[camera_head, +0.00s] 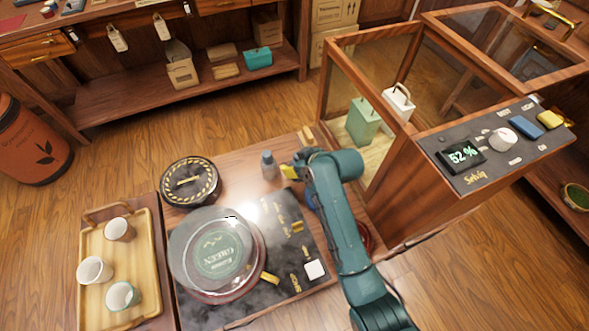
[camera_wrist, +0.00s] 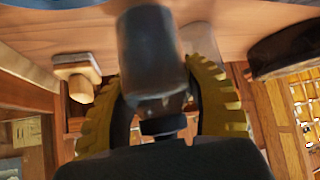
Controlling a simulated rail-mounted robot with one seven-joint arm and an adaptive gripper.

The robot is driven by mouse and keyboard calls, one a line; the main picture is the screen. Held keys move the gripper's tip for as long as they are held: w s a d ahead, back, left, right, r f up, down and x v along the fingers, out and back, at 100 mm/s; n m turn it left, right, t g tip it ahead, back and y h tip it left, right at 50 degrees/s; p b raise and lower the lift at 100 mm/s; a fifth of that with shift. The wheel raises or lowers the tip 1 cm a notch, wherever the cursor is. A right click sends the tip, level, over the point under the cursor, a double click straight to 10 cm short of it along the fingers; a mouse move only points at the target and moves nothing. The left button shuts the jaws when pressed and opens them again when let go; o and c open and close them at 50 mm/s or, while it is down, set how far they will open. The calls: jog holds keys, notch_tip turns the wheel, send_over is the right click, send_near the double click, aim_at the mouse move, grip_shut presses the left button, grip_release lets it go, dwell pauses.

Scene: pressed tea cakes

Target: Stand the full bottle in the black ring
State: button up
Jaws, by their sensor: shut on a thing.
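A grey-blue bottle (camera_head: 268,160) is near the far edge of the wooden table, right of the striped round lid. My gripper (camera_head: 285,170) reaches it from the right. In the wrist view the bottle (camera_wrist: 150,48) is between the ribbed yellow fingers of my gripper (camera_wrist: 160,85), which are shut on it. It looks roughly upright in the head view; I cannot tell whether its base touches the table. I cannot make out the black ring. A blue round thing (camera_head: 311,200) and a dark red one (camera_head: 365,237) show partly beside my arm, which hides the area between.
A wooden tray (camera_head: 91,232) holds three cups. A glass-and-wood cabinet (camera_head: 400,185) with a control panel (camera_head: 445,145) rises at the right.

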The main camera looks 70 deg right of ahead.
notch_tip(320, 180, down, 2)
jog(key=shift+f, duration=0.1)
jog(key=shift+f, duration=0.1)
jog(key=o, duration=1.3)
jog(key=shift+o, duration=0.2)
jog(key=p+v, duration=0.3)
jog(key=v, duration=0.9)
jog(key=shift+p, duration=0.35)
jog(key=shift+d, duration=0.1)
